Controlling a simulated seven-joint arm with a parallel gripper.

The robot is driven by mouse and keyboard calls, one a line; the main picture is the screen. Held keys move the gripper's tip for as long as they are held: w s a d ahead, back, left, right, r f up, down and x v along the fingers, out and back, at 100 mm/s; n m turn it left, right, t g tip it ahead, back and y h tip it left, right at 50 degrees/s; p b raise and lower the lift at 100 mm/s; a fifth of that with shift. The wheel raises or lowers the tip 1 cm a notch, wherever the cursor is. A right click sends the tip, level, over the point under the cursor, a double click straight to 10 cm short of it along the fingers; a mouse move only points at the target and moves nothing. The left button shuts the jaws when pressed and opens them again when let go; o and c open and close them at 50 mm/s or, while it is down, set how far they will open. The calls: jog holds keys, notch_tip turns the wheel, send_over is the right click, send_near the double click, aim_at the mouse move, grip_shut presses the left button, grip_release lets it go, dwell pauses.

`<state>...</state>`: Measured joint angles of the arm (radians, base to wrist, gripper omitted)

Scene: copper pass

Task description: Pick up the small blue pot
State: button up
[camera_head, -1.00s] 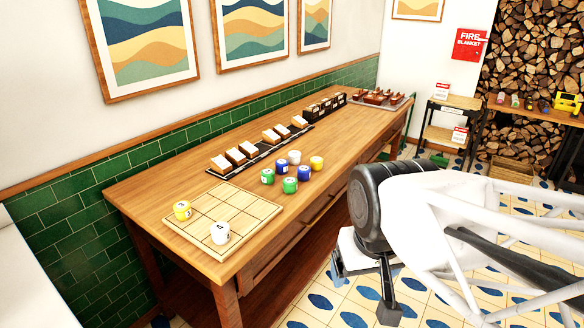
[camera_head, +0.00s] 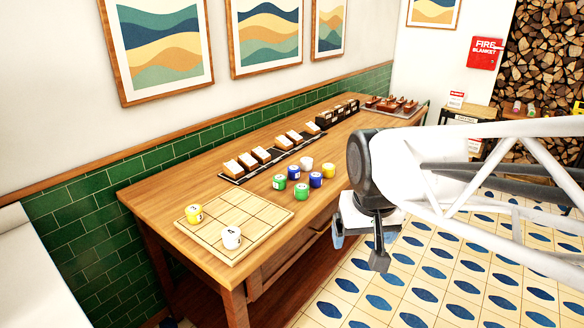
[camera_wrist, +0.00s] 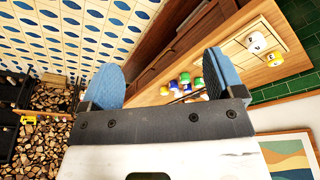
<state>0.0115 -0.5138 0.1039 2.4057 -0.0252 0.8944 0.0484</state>
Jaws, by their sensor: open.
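Two blue pots stand in a cluster of small coloured pots on the wooden table. One blue pot (camera_head: 293,172) is at the back left of the cluster, the other blue pot (camera_head: 316,179) nearer its right side; I cannot tell which is smaller. Green pots (camera_head: 279,182) (camera_head: 301,193), a white pot (camera_head: 306,163) and a yellow pot (camera_head: 328,170) surround them. My gripper (camera_head: 358,245) is open and empty, off the table's front edge, right of the cluster. In the wrist view, a blue pot (camera_wrist: 185,77) shows between the open fingers (camera_wrist: 163,72), some way off.
A gridded wooden board (camera_head: 260,208) at the table's near end carries a yellow pot (camera_head: 194,213) and a white pot (camera_head: 232,237). Dark trays with pale blocks (camera_head: 262,155) line the wall side. A tray (camera_head: 420,108) stands at the far end. The floor beside the table is clear.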

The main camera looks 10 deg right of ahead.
jog(key=w+r, duration=0.1)
jog(key=w, duration=1.6)
jog(key=m+t, duration=0.2)
send_over(315, 175)
jog(key=s, duration=0.2)
jog(key=shift+h, duration=0.4)
jog(key=f, duration=1.8)
jog(key=shift+s+a+f, duration=0.15)
jog(key=shift+a, duration=0.05)
jog(key=shift+w+f, duration=0.2)
jog(key=shift+w, duration=0.05)
jog(key=shift+x, duration=1.3)
jog(key=shift+s, duration=0.1)
